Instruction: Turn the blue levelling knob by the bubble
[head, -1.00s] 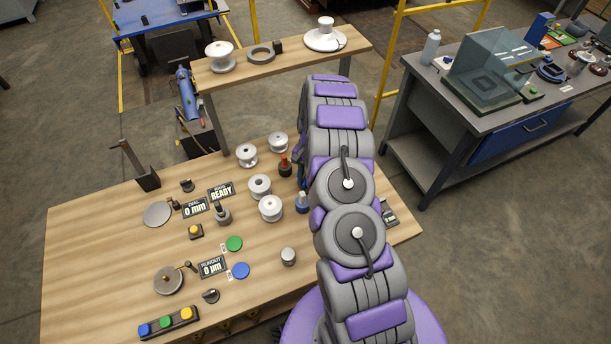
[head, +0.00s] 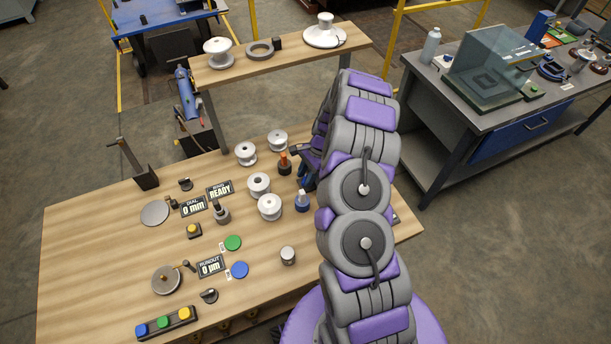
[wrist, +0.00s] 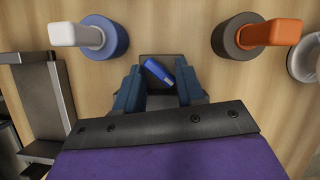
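My gripper (wrist: 158,88) shows in the wrist view with its two dark blue fingers apart, pointing down over the wooden bench. A small blue knob-like piece (wrist: 159,73) shows in the gap between the fingers, slanted, against a dark square. It looks clear of both fingers, though contact is hard to judge. In the head view my gripper (head: 304,167) is low over the bench, right of the orange-topped piece, partly behind my arm. The small blue piece cannot be made out there, and I cannot make out a bubble in either view.
A blue-ringed piece with a pale top (wrist: 103,37) and an orange-topped dark piece (wrist: 240,38) stand close on either side of the fingers in the wrist view. White insulators (head: 259,185) stand left of my gripper. The bench's left front (head: 90,270) is mostly clear.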

